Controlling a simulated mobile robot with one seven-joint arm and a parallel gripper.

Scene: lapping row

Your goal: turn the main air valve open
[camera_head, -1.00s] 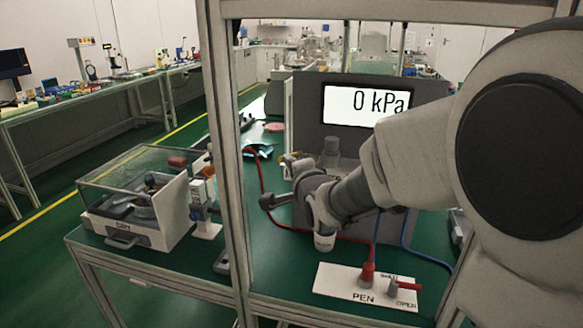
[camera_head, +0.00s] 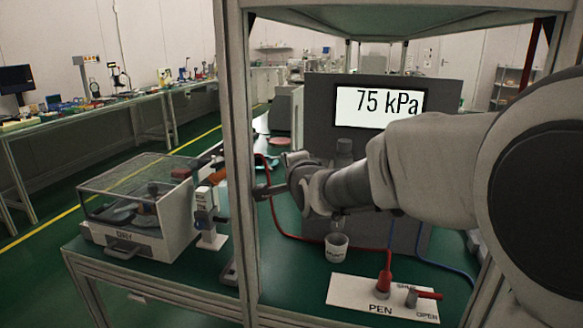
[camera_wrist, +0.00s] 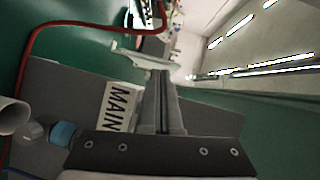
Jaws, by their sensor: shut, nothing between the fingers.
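A grey control box (camera_head: 455,92) carries a display (camera_head: 380,106) that reads 75 kPa. In the wrist view the box's grey panel (camera_wrist: 215,122) bears a white label reading MAIN (camera_wrist: 117,108), beside my fingers. My gripper (camera_wrist: 160,78) is shut and empty, its fingers passing in front of that panel. A pale bar-like piece (camera_wrist: 128,54) lies near the fingertips; I cannot tell whether it is the main valve's handle or whether they touch. In the head view my gripper (camera_head: 270,191) reaches left across the box front, and my arm hides the label.
A white plate marked PEN (camera_head: 345,290) has a small valve with a red handle (camera_head: 428,295) pointing right. Red (camera_head: 290,236) and blue hoses cross the green bench. A frame post (camera_head: 236,150) and a lidded machine (camera_head: 130,215) stand to the left.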

